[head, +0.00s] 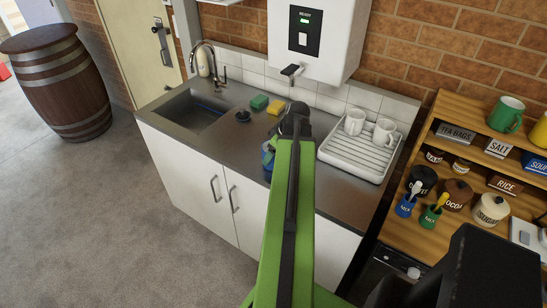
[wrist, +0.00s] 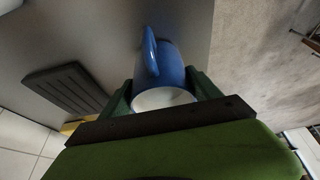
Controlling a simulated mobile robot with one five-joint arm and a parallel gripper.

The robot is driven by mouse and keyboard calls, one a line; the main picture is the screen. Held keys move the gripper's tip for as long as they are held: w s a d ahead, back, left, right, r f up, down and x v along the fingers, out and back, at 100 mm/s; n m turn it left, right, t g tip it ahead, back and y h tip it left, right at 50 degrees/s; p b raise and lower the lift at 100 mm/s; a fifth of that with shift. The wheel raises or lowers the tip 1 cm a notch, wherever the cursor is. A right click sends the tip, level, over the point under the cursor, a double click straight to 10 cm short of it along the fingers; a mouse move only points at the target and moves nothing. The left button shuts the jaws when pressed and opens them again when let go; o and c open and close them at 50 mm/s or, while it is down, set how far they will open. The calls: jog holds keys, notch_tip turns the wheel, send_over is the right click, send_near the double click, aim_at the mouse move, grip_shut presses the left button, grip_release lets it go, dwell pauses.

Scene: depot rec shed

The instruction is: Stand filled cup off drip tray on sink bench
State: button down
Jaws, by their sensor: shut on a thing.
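A blue cup (wrist: 172,68) is between the fingers of my gripper (wrist: 163,92), which is shut on it in the wrist view. Its handle points away from my wrist and its pale inside faces the camera; I cannot tell how full it is. A bit of the blue cup (head: 268,157) shows beside my green arm in the head view, over the sink bench (head: 345,188). The dark grooved drip tray (wrist: 68,90) is apart from the cup, to its left in the wrist view. I cannot tell whether the cup touches the bench.
A white water heater (head: 312,40) with a spout hangs above the bench. A white rack (head: 352,160) with two white mugs stands on the right. A sink (head: 195,108), a green sponge (head: 259,102) and a yellow sponge (head: 275,107) are left. Bare bench lies at the front.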

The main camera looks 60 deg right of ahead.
jog(key=shift+c, duration=0.7)
grip_release()
jog(key=shift+s+r+p, duration=0.15)
jog(key=shift+r+p, duration=0.25)
jog(key=shift+r, duration=0.1)
jog(key=p+v, duration=1)
jog(key=v, duration=0.1)
jog(key=shift+r, duration=0.2)
jog(key=shift+f, duration=0.1)
